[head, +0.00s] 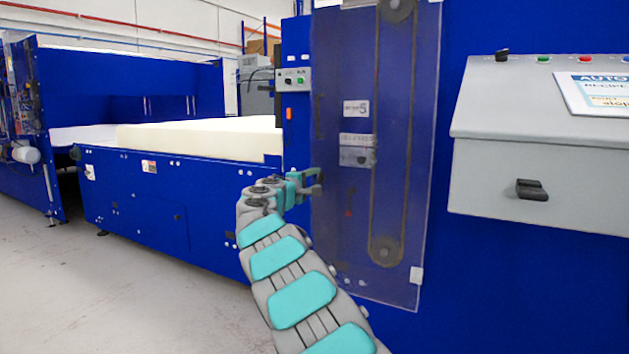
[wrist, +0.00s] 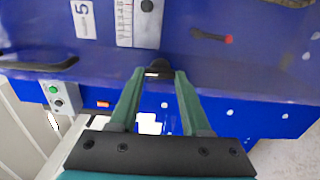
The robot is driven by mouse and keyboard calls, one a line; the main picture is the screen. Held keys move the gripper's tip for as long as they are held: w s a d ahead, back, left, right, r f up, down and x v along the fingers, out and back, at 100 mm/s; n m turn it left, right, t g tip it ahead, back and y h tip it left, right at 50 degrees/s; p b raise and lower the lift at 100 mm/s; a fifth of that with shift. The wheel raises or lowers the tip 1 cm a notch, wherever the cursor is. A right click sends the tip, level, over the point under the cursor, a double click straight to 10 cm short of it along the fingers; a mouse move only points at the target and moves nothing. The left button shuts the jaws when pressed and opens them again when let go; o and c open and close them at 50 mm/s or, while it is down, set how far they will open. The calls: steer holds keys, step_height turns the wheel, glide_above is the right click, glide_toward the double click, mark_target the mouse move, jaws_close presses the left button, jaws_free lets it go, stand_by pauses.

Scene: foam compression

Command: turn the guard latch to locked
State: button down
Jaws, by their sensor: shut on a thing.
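The guard is a tall see-through panel (head: 340,90) on the front of the blue machine. My gripper (head: 316,182) is at the panel's left edge, about halfway up. In the wrist view my gripper (wrist: 160,73) has its two green fingers shut on a small dark knob, the guard latch (wrist: 158,66), at the panel's edge. The fingertips hide part of the latch, and I cannot tell which way it is turned. In the head view the latch is not clear behind the fingers.
A small control box (head: 292,80) with buttons is above my gripper. A grey console (head: 540,185) with a black handle is at the right. A foam block (head: 190,138) lies on the blue conveyor bed at the left. Open floor (head: 130,290) is at the lower left.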

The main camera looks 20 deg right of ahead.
steer(key=shift+c, duration=1.8)
jaws_free()
steer(key=shift+a, duration=0.1)
steer(key=v, duration=0.7)
steer(key=shift+s+a+b, duration=0.2)
steer(key=shift+a+b, duration=0.1)
steer(key=shift+b, duration=0.15)
steer(key=s+d+f+m+g, duration=0.1)
steer(key=s+d+m+g, duration=0.15)
steer(key=s, duration=0.45)
steer(key=s+d+f+m+g, duration=0.1)
steer(key=s+d+m+g, duration=0.2)
steer(key=s, duration=0.5)
steer(key=s+f+m+g+y+p, duration=0.3)
steer(key=s+f, duration=0.4)
steer(key=s, duration=0.6)
steer(key=s+a+f+g+y, duration=0.1)
steer(key=s+a+f+y, duration=0.2)
steer(key=s+a+f, duration=0.3)
steer(key=s+a+f+g+y, duration=0.2)
steer(key=s+a+f+y, duration=0.2)
steer(key=s+a, duration=0.5)
steer(key=s+a+f+g+y, duration=0.1)
steer(key=s+a+f+y, duration=0.3)
steer(key=s, duration=1.3)
steer(key=a+f, duration=0.4)
steer(key=shift+n, duration=0.35)
